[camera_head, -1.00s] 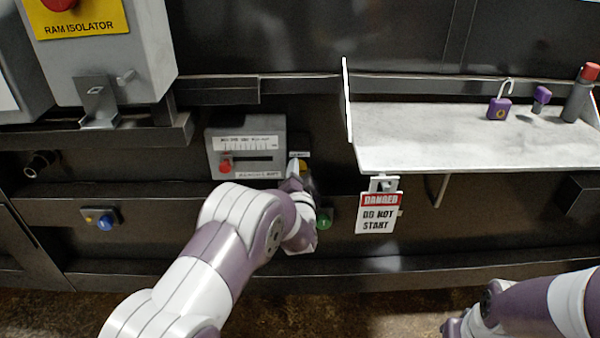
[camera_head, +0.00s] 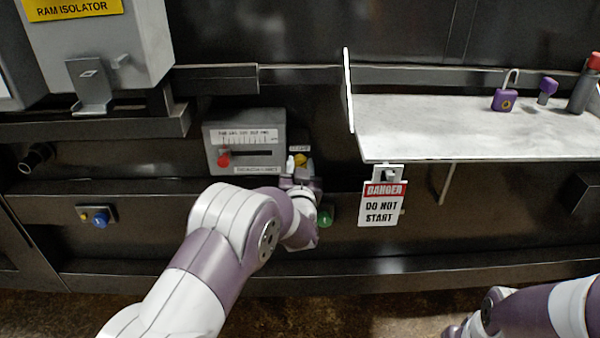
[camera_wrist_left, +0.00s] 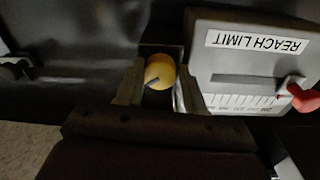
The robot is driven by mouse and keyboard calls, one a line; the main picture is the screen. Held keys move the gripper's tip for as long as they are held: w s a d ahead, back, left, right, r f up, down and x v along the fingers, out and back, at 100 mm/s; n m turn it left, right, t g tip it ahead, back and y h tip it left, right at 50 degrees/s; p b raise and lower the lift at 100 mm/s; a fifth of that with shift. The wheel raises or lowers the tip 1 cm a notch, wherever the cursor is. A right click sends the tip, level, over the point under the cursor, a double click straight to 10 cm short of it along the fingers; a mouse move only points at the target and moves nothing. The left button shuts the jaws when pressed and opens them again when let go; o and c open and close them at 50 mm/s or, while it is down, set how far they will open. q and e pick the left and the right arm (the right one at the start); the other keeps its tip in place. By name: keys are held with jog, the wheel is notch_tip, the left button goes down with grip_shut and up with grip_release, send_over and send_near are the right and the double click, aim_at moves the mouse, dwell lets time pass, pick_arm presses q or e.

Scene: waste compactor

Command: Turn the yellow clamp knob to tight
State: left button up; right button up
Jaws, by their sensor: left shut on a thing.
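The yellow clamp knob (camera_head: 301,160) sits on the dark panel just right of the grey reach limit box. In the left wrist view the knob (camera_wrist_left: 160,70) is a round yellow ball with a dark slanted mark on its lower part. My left gripper (camera_head: 298,176) is at the knob, with one finger on each side of it in the left wrist view (camera_wrist_left: 160,85). It is shut on the knob. The knob's base and its tight marking cannot be read. My right arm shows at the lower right, its gripper out of frame.
A danger tag (camera_head: 383,205) hangs under the grey shelf (camera_head: 440,130), which holds a purple padlock (camera_head: 504,98).

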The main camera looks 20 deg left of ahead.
pick_arm(q)
jog(key=shift+f+n+y+b, duration=0.15)
jog(key=shift+n+y+b, duration=0.15)
jog(key=shift+n+b, duration=4.35)
jog(key=shift+n+p, duration=0.75)
jog(key=shift+n, duration=0.2)
jog(key=o, duration=1)
jog(key=shift+o, duration=0.2)
jog(key=p+v, duration=0.2)
jog(key=v, duration=1)
jog(key=shift+s, duration=0.35)
